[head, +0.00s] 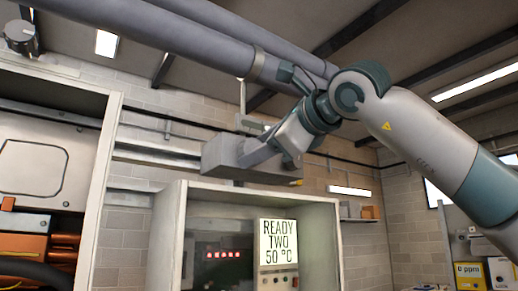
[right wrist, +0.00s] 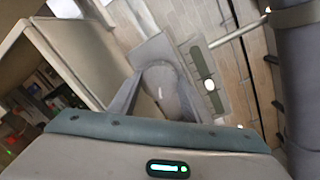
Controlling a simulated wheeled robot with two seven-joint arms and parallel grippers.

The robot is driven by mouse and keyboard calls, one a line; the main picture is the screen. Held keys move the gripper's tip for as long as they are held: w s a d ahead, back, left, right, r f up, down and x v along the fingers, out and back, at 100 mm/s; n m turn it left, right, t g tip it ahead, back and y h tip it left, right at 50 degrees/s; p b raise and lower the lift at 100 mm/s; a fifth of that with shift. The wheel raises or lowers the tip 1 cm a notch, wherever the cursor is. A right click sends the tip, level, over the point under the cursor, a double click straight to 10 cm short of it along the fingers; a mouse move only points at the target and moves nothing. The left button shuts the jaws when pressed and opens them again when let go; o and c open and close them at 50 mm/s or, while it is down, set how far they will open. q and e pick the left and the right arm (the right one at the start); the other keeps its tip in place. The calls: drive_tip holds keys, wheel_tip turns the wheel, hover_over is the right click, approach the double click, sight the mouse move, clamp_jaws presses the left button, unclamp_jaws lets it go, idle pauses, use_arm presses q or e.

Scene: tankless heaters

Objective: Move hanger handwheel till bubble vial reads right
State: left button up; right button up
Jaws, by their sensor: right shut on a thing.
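My right gripper (head: 262,150) reaches in from the right, under the big pipes. In the right wrist view its fingers (right wrist: 158,82) are shut on a grey rounded part, which I take to be the handwheel (right wrist: 163,90). The head view does not show the wheel clearly. Right beside the wheel, the wrist view shows the bubble vial (right wrist: 203,72), a grey-green bar with a pale round bubble a little past its middle. The marks are too small to read. A thin hanger rod (head: 242,95) comes down from the pipe (head: 205,40). My left gripper is out of view.
A larger open cabinet (head: 105,150) is at the left. Thick pipes cross overhead, close to my arm. Yellow and white boxes (head: 470,275) sit at the lower right.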

drive_tip(key=shift+n, duration=0.7)
drive_tip(key=o, duration=1)
drive_tip(key=shift+o, duration=0.2)
drive_tip(key=shift+r, duration=0.1)
